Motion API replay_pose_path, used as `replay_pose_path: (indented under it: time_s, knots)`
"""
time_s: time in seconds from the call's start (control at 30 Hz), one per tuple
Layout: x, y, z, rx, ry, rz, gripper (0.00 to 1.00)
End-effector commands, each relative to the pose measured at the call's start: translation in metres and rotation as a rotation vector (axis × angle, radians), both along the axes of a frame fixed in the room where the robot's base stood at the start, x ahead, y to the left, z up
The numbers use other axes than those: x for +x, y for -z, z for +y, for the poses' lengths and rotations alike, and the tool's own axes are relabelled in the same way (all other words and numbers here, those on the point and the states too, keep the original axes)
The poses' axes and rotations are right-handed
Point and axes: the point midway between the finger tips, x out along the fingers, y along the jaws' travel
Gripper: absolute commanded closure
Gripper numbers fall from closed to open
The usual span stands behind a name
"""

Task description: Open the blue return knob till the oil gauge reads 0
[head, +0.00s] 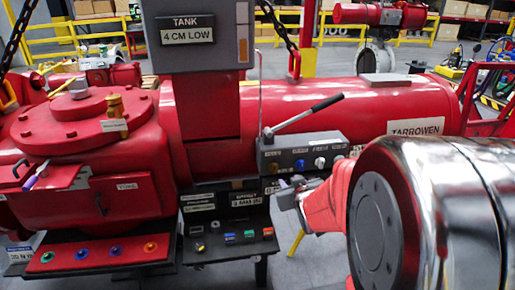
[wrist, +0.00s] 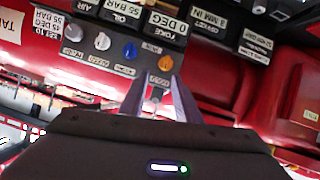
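A small plate by the knobs appears to read OIL 55 BAR (wrist: 128,12), tilted in the wrist view. My gripper (head: 285,188) is in front of and below the box, apart from the blue knob. Its two fingers (wrist: 160,88) are spread. A small greyish part shows between them; I cannot tell whether they touch it.
A lever handle (head: 308,114) slants up from the box. Left of my gripper is a lower panel with coloured buttons (head: 238,238). A TANK plate (head: 187,30) reads 4 CM LOW. A chain (head: 280,25) hangs above the cylinder.

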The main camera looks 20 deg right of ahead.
Motion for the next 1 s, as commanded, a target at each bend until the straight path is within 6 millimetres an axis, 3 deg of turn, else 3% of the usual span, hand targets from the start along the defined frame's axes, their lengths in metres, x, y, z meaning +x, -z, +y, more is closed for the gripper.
replay_pose_path:
  time_s: [0.27, 0.5, 0.73, 1.0]
  knots:
    - [0.007, 0.031, -0.047, -0.01, -0.013, -0.156, 0.7]
    - [-0.004, 0.053, -0.076, 0.003, -0.026, -0.313, 0.7]
    - [-0.021, 0.063, -0.092, 0.022, -0.032, -0.442, 0.7]
    - [-0.025, 0.063, -0.094, 0.025, -0.033, -0.476, 0.7]
